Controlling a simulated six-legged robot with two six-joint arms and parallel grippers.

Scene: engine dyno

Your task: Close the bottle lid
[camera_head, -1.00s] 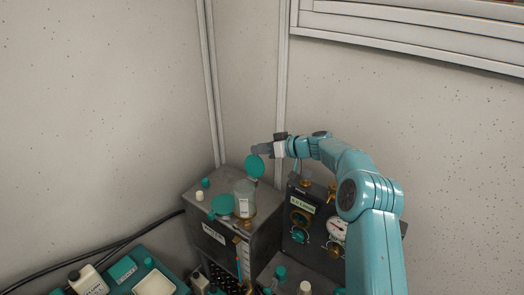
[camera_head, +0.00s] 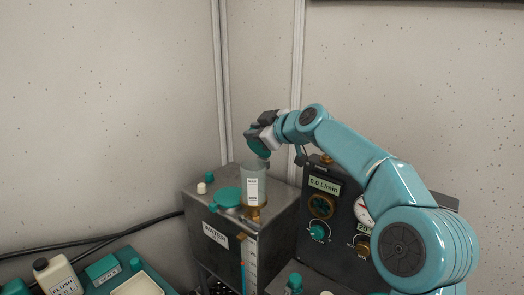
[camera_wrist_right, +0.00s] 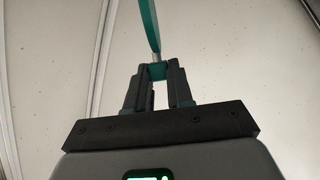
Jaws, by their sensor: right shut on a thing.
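A clear bottle (camera_head: 254,187) with a white label stands upright on a grey metal box marked WATER (camera_head: 222,232). A round teal lid (camera_head: 259,149) is above the bottle's mouth, tilted and seemingly not seated on it. My right gripper (camera_head: 261,134) is at the lid's upper edge, shut on it. In the right wrist view the gripper (camera_wrist_right: 156,76) pinches a small teal tab, with the lid (camera_wrist_right: 149,25) seen nearly edge-on beyond the fingertips. The bottle does not show in that view. My left gripper is not in view.
A teal round cap (camera_head: 227,197) sits beside the bottle on the box. A dark gauge panel (camera_head: 335,222) stands to the right, under my right arm. A white jug (camera_head: 58,277) and teal tray are at lower left. Walls stand close behind.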

